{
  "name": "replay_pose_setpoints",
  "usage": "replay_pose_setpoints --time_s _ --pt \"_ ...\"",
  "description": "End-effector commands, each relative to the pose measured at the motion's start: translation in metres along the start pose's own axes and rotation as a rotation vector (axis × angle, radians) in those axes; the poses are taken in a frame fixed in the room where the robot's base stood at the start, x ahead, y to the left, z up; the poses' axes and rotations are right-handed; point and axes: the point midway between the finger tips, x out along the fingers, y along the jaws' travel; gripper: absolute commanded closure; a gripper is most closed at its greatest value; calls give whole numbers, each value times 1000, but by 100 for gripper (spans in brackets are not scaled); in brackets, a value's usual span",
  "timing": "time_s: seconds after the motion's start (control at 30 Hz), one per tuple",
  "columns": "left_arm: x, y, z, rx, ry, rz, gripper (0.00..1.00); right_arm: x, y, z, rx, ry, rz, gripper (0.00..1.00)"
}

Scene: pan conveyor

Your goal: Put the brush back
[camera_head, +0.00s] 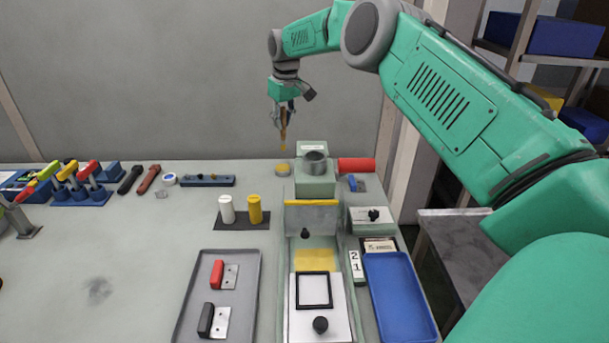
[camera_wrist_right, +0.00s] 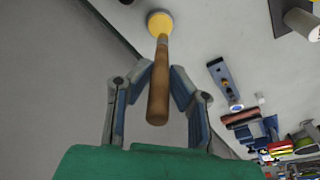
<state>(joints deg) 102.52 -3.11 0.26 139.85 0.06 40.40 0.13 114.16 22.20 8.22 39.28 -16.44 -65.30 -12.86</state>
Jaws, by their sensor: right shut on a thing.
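The brush (camera_head: 283,128) has a wooden handle and a yellowish lower end. My right gripper (camera_head: 283,107) is shut on its handle and holds it roughly upright, at the back of the table. In the right wrist view the brush handle (camera_wrist_right: 159,85) lies between the two fingers of the right gripper (camera_wrist_right: 160,75). A small round pot with a yellow top (camera_head: 282,169) stands below the brush; in the head view a gap shows between them. A grey cylindrical cup (camera_head: 315,162) sits on a pale green block right of the brush.
A red cylinder (camera_head: 356,165) lies right of the cup. White (camera_head: 227,209) and yellow (camera_head: 255,209) cylinders stand in front on a dark mat. A grey tray (camera_head: 190,300) and a blue tray (camera_head: 400,298) flank the central fixture. The wall is close behind.

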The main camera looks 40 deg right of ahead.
Motion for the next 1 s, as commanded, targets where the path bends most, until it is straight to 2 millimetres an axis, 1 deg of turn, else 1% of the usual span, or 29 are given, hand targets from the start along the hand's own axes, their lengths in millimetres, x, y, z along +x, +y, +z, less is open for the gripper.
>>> replay_pose_setpoints --time_s 0.03,0.1,0.2,0.3,0.37,0.6,0.87,1.0 --pt "2 0 0 0 0 0 60 -2 17 4 21 -10 -1 100" --pt "3 0 0 0 0 0 60 -5 34 10 40 -26 -1 100" --pt "4 0 0 0 0 0 60 -10 50 17 60 -42 1 100" --pt "4 0 0 0 0 0 60 -12 58 21 71 -51 2 100" --pt "5 0 0 1 0 0 60 -8 60 23 75 -55 1 100" --pt "9 0 0 1 0 0 60 32 55 29 73 -57 4 100" --pt "10 0 1 0 0 0 60 61 57 35 74 -64 2 100" --pt "11 0 1 0 0 0 60 84 59 40 75 -68 -1 100"
